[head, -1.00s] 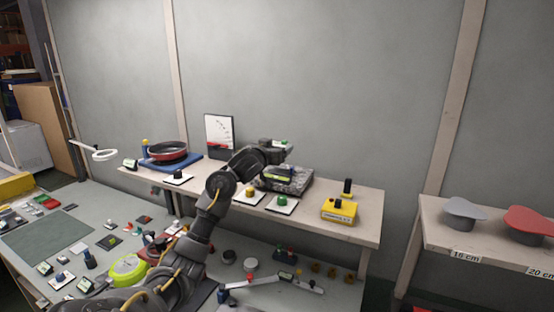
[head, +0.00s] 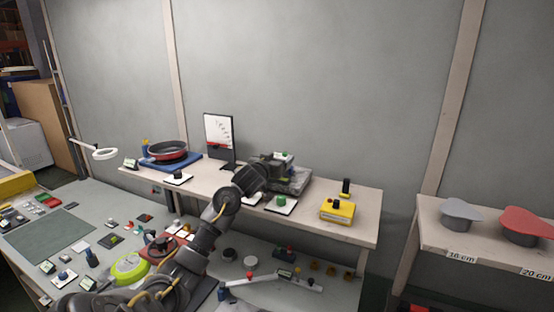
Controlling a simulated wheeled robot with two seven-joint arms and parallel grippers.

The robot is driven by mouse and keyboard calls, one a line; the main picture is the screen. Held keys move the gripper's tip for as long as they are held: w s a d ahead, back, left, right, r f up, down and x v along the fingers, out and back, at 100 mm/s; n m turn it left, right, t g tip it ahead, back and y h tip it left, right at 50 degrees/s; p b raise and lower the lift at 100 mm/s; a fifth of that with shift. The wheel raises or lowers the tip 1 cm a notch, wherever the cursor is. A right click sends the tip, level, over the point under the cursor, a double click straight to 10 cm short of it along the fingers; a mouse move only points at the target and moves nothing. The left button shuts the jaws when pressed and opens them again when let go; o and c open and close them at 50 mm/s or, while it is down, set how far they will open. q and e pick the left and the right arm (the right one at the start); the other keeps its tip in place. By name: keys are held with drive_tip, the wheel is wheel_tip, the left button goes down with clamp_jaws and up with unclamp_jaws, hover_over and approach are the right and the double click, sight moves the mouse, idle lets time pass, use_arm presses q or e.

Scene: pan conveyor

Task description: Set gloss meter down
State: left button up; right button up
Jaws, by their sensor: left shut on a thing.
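My left gripper (head: 268,168) is over the raised shelf, shut on a small grey device with a green button, which I take for the gloss meter (head: 284,157). The fingers and arm hide much of it. Directly below is a speckled grey block (head: 297,182) on the shelf, partly covered by the gripper. The device is at or just above the block's top; I cannot tell whether they touch. My right gripper is not in view.
The lower bench (head: 92,200) is cluttered with small items.

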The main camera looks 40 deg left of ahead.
use_arm(q)
drive_tip(key=shift+d+f, duration=0.2)
drive_tip(key=shift+f, duration=0.5)
drive_tip(key=o, duration=1.2)
drive_tip(key=shift+d+f, duration=0.1)
drive_tip(key=shift+f, duration=0.25)
drive_tip(key=shift+c, duration=0.2)
drive_tip(key=shift+r, duration=0.4)
drive_tip(key=shift+s+r, duration=0.1)
drive_tip(key=b+v, duration=0.1)
drive_tip(key=v, duration=0.4)
drive_tip(key=shift+s+r+b, duration=0.1)
drive_tip(key=shift+s+b, duration=0.05)
drive_tip(key=shift+b, duration=0.15)
drive_tip(key=v, duration=0.3)
drive_tip(key=r+v, duration=0.1)
drive_tip(key=v, duration=0.2)
drive_tip(key=shift+s+r, duration=0.15)
drive_tip(key=shift+s, duration=0.05)
